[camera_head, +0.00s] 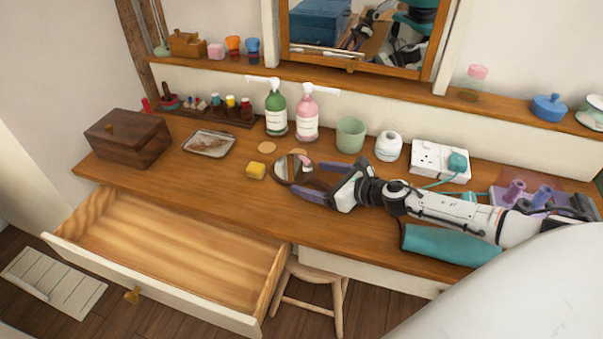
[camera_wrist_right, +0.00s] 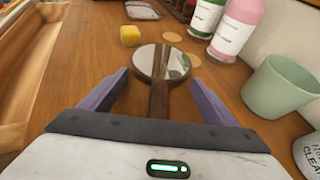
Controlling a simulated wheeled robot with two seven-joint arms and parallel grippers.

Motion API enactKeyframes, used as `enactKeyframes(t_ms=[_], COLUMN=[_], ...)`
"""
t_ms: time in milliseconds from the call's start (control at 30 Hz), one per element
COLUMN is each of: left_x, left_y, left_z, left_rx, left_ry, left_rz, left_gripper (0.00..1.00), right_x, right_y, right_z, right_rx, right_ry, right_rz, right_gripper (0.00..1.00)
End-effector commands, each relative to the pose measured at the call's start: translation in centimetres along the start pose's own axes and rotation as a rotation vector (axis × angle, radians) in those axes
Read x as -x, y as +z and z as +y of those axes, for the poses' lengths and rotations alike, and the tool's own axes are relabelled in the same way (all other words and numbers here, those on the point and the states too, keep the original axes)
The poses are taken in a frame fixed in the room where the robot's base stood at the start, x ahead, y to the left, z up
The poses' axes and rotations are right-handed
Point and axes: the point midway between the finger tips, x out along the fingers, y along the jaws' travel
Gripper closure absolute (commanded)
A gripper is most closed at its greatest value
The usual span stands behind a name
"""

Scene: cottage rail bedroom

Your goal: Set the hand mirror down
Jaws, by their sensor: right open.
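The hand mirror (camera_head: 286,167) is round with a dark rim and a brown handle. It appears to lie on the wooden desk, glass up, though any small gap beneath it cannot be told. In the right wrist view the mirror (camera_wrist_right: 153,61) is ahead of my right gripper (camera_wrist_right: 157,88), its handle (camera_wrist_right: 159,100) pointing back between the two spread purple fingers, with clear space on both sides. In the head view my right gripper (camera_head: 309,179) is open, low over the desk. My left gripper is not in view.
A yellow block (camera_head: 256,171) lies left of the mirror. Behind stand a green bottle (camera_head: 276,115), a pink bottle (camera_head: 307,118), a green cup (camera_head: 350,134) and a white jar (camera_head: 388,147). A teal roll (camera_head: 450,245) lies under my right arm. An empty drawer (camera_head: 175,255) stands open.

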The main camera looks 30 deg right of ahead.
Motion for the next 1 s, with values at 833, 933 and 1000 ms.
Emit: enactKeyframes(t_ms=[833,933,1000], left_x=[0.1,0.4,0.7], left_y=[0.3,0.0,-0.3], left_z=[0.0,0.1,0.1], left_rx=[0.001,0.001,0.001], left_ry=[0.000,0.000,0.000], left_rz=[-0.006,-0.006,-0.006], left_gripper=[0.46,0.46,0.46], right_x=[0.1,0.3,0.7], right_y=[0.1,0.8,1.9], right_z=[0.0,-0.1,-0.1], right_rx=[0.000,0.002,0.005], right_ry=[0.000,0.000,0.001], right_rz=[-0.001,-0.002,-0.003], right_gripper=[1.00,1.00,1.00])
